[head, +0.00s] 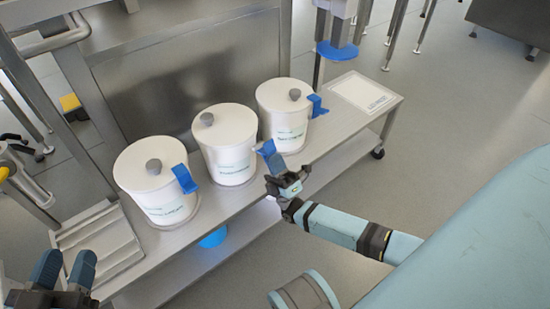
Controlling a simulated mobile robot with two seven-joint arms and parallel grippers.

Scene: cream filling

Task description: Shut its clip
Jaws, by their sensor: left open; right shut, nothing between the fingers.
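Three white lidded pots stand in a row on the metal bench: the left pot (150,200), the middle pot (232,165) and the right pot (290,130). Each has a grey knob on its lid. A blue clip shows on the right side of each: the left clip (185,179), the middle clip (271,156) and the right clip (317,106). Whether each clip is latched is too small to tell. My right gripper (282,182) is shut and empty, right by the lower end of the middle clip; contact is unclear. My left gripper (63,272) is open at the lower left, away from the pots.
The bench (330,135) has a white labelled panel (362,92) at its right end. A ribbed metal tray (95,245) is at its left end. A blue round object (213,238) is below the bench top. A metal panel stands behind the pots.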

